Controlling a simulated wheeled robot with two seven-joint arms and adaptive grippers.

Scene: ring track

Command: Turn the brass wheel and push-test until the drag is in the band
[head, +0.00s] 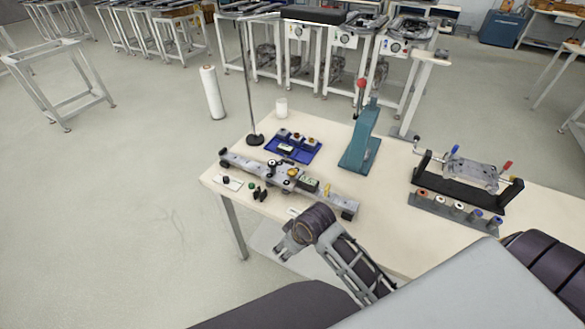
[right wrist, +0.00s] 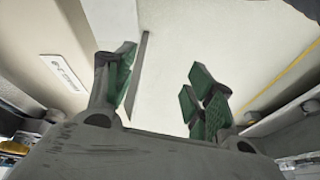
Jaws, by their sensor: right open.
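A grey rail with a carriage (head: 285,178) lies on the cream table. A small yellow, brass-like part (head: 293,172) shows on the carriage; it is too small to tell if it is the wheel. A small green-lit display box (head: 308,184) sits on the rail just right of it. My right gripper (head: 284,248) is at the table's front edge, in front of the rail and apart from it. The right wrist view shows its green-padded fingers (right wrist: 162,90) spread and empty. My left gripper is not in view.
A blue tray (head: 294,147) with small parts lies behind the rail. A teal press (head: 360,145) stands right of it. A black stand (head: 460,185) and a rack of rings (head: 455,212) are at the right. A thin pole (head: 249,80) rises at the back left.

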